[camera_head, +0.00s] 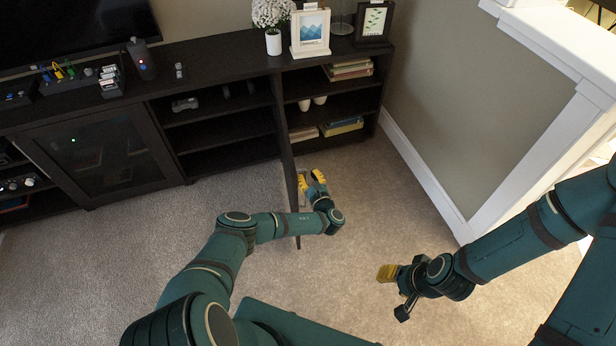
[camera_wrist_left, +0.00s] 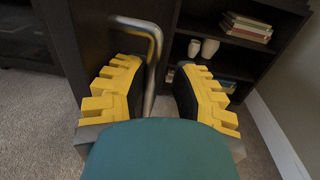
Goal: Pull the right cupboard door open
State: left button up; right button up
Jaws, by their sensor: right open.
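The right cupboard door (camera_head: 286,150) stands swung out from the dark cabinet, seen almost edge-on, with the shelves behind it exposed. My left gripper (camera_head: 312,180) is low on the right side of this door, by its metal handle. In the left wrist view the bent metal handle (camera_wrist_left: 156,62) passes between the two yellow fingers of the left gripper (camera_wrist_left: 160,88), closer to the left finger. The fingers are apart; whether one touches the handle is unclear. My right gripper (camera_head: 388,273) is open and empty above the carpet at the right, away from the door.
The open shelves hold books (camera_head: 342,126) and white cups (camera_head: 304,104). A flower vase (camera_head: 273,42) and picture frames (camera_head: 310,34) stand on the cabinet top. A wall with white baseboard (camera_head: 420,170) bounds the right.

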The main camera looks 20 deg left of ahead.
dwell(0.3)
pick_arm(q)
jog(key=v, duration=1.2)
